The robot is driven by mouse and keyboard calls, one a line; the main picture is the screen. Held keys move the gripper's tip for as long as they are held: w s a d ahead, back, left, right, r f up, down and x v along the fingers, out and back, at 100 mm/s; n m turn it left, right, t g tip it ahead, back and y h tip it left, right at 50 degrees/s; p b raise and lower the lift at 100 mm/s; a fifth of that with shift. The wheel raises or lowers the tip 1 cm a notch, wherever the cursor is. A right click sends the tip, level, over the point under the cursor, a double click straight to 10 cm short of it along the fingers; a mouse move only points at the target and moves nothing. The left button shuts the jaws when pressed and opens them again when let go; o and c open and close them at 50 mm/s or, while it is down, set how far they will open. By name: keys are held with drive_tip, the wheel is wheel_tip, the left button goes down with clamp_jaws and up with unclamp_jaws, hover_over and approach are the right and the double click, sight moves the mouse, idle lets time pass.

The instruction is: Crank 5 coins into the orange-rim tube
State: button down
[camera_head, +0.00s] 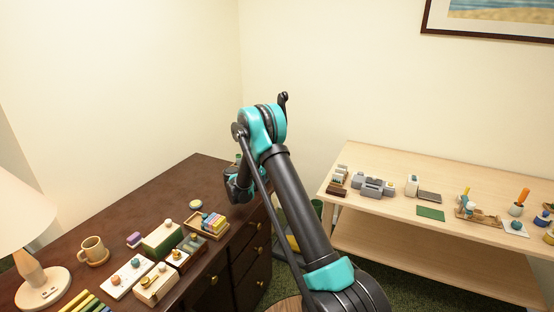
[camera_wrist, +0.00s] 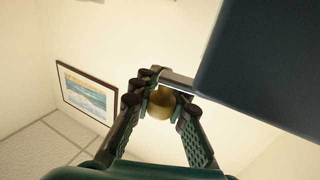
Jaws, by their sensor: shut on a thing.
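In the wrist view my gripper (camera_wrist: 160,101) is shut on a round brass-coloured knob (camera_wrist: 161,106), with a finger on each side of it. A short grey metal bar (camera_wrist: 179,81) runs between the knob area and a large dark blue body (camera_wrist: 265,65) at the upper right, like a crank on a housing. In the camera_head view my arm reaches to the far end of the dark desk, and its links hide the knob and most of what is there. I cannot make out any coins or the orange-rim tube.
The dark brown desk (camera_head: 160,205) holds a lamp (camera_head: 40,275), a mug (camera_head: 93,249), a tray of coloured blocks (camera_head: 220,228) and several small boxes left of my arm. A light wooden table (camera_head: 385,157) with small items stands to the right. A framed picture (camera_head: 490,18) hangs above.

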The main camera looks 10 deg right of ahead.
drive_tip(key=shift+s+a+m+g+h, duration=0.1)
drive_tip(key=shift+s+m+g+h, duration=0.2)
drive_tip(key=shift+m+g, duration=0.3)
drive_tip(key=shift+s+a+m+g+h, duration=0.15)
drive_tip(key=shift+m+g+h, duration=0.25)
drive_tip(key=shift+g, duration=0.4)
drive_tip(key=shift+s+d, duration=0.1)
drive_tip(key=c, duration=1.5)
unclamp_jaws()
drive_tip(key=shift+c, duration=0.2)
drive_tip(key=v, duration=1.2)
drive_tip(key=shift+c, duration=0.3)
